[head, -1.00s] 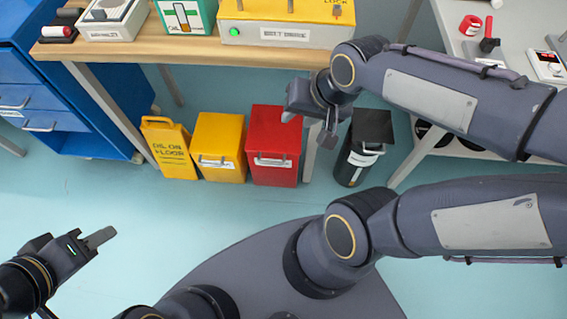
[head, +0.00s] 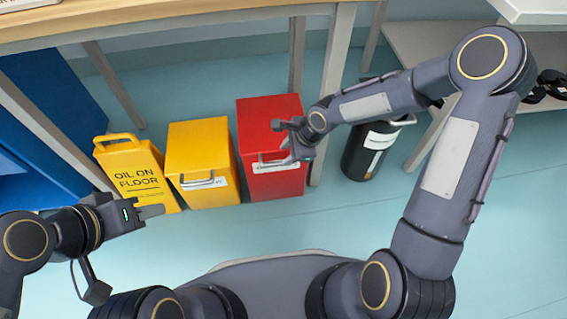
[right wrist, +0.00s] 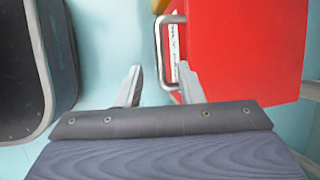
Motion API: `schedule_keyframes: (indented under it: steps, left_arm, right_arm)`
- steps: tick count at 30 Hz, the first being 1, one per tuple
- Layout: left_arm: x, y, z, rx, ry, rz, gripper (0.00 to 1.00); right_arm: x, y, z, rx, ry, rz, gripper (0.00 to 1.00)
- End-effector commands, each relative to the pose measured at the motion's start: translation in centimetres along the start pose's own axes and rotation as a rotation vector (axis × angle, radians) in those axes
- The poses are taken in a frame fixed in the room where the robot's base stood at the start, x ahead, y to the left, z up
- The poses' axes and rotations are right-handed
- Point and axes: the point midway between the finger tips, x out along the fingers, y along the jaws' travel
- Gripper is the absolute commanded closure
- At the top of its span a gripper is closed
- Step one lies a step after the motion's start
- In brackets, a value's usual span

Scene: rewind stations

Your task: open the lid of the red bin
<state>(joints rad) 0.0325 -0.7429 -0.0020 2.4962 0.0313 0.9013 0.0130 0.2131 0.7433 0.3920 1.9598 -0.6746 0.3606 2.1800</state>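The red bin (head: 276,183) stands on the floor under the table, its lid (head: 262,112) down. A metal handle with a white label (head: 262,167) is on its front. My right gripper (head: 288,150) is over the right part of its front, close to the handle. In the right wrist view my right gripper (right wrist: 160,88) is open, with the red bin (right wrist: 245,50) at its right finger and the handle (right wrist: 162,50) just ahead. I cannot tell whether a finger touches it.
A yellow bin (head: 203,146) stands left of the red one, then a yellow "oil on floor" sign (head: 135,170). A black bin (head: 362,158) stands to the right, beyond a table leg (head: 331,100). The tabletop (head: 200,18) overhangs behind. Open floor (head: 480,220) lies in front.

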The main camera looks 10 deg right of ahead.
Motion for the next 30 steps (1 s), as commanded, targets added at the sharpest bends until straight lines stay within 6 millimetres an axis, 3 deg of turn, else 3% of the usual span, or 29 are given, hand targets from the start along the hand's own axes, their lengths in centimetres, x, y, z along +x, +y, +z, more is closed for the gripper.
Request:
schedule_keyframes:
  steps: [3, 9, 21, 30]
  left_arm:
    - [1.2, -0.5, 0.6, 0.0, 0.0, 0.0, 0.64]
    - [2.1, -1.0, 1.1, 0.0, 0.0, 0.0, 0.64]
    - [2.3, -1.1, 1.2, 0.0, 0.0, 0.0, 0.64]
    - [2.4, -1.1, 1.2, 0.0, 0.0, 0.0, 0.64]
  right_arm:
    - [2.5, 0.2, -0.1, -0.003, 0.0, 0.003, 0.66]
    - [5.2, 0.1, -0.1, -0.002, 0.0, 0.002, 0.66]
    - [6.0, 0.1, 0.0, -0.002, 0.001, 0.001, 0.66]
    - [6.0, 0.1, 0.0, -0.002, 0.001, 0.002, 1.0]
